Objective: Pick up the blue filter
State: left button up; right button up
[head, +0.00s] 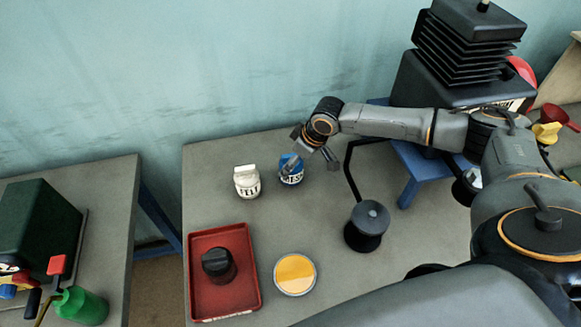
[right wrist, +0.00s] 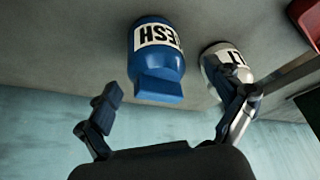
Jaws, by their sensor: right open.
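The blue filter (head: 292,178) is a small canister with a white label, standing on the grey table. In the right wrist view the blue filter (right wrist: 158,68) is large, lies between the open fingers and shows "ESH" on its label. My right gripper (head: 313,160) reaches in from the right, just beside and above the filter, its fingers apart and empty. In the right wrist view the gripper (right wrist: 176,96) has a gap around the filter's blue cap; I cannot tell whether a finger touches it. My left gripper is not in view.
A white canister (head: 246,184) stands close left of the blue filter, by one finger. A red tray (head: 250,294) holds a black knob-topped part. A yellow-topped round dish (head: 295,274) and a black spool-like stand (head: 367,228) are nearer. Table between them is free.

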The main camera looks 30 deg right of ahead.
jog(key=shift+w+a+f, duration=0.1)
jog(key=shift+w+f, duration=0.1)
jog(key=shift+f, duration=0.2)
jog(key=shift+w+f+p, duration=0.15)
jog(key=shift+f+p, duration=0.15)
jog(key=x, duration=0.1)
jog(key=p+x, duration=0.1)
jog(key=x, duration=0.1)
jog(key=shift+w, duration=0.3)
jog(key=shift+w+a+f, duration=0.15)
jog(key=shift+w+f, duration=0.1)
jog(key=shift+f, duration=0.3)
jog(key=shift+s, duration=0.15)
jog(key=shift+c, duration=0.9)
jog(key=c, duration=1.3)
